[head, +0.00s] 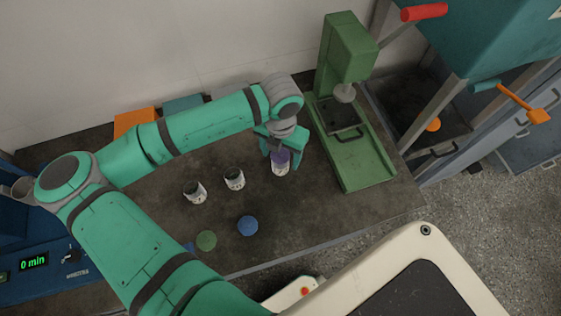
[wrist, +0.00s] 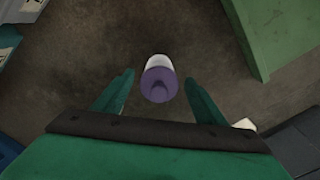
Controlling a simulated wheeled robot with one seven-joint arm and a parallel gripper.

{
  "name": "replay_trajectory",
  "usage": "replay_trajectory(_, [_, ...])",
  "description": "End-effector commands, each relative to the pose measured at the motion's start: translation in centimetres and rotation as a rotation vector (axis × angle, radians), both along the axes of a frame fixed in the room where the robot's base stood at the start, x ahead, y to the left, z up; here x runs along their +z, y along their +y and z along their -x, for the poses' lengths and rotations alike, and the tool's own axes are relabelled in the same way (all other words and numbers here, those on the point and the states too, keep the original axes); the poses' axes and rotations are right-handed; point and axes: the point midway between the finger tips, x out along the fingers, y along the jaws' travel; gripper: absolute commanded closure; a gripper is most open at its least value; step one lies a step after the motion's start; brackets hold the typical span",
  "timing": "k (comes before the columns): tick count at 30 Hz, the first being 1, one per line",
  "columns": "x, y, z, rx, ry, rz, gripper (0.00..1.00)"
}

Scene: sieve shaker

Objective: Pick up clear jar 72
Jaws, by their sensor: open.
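A small jar with a purple top (head: 280,162) stands on the dark bench, and it also shows in the wrist view (wrist: 159,84) with a pale side. Two more small jars, a left one (head: 194,192) and a middle one (head: 234,179), stand to its left, with pale labels and dark tops or contents. The numbers are too small to read, so I cannot tell which is clear jar 72. My gripper (wrist: 159,77) is open, pointing down, with one finger on each side of the purple-topped jar. A gap shows between jar and fingers in the wrist view.
A green press (head: 352,110) stands close on the right. A blue disc (head: 247,226) and a green disc (head: 206,240) lie near the bench front. A blue machine with a "0 min" display (head: 34,262) is at left. Orange and teal blocks sit behind my arm.

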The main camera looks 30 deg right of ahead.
Motion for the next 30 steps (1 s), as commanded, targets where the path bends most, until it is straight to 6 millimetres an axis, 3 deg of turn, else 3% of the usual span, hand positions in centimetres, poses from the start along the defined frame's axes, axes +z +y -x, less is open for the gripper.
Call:
replay_trajectory(5, [-1.7,0.0,0.0,0.001,0.001,0.001,0.35])
replay_trajectory(12, [-1.9,0.0,0.0,0.001,0.000,0.000,0.35])
replay_trajectory(13, [-1.9,0.0,0.0,0.001,0.000,0.000,0.37])
replay_trajectory(19, [-1.9,0.0,0.0,0.001,0.000,0.000,0.83])
replay_trajectory(30, [-1.5,0.0,-0.1,0.001,-0.001,0.001,0.83])
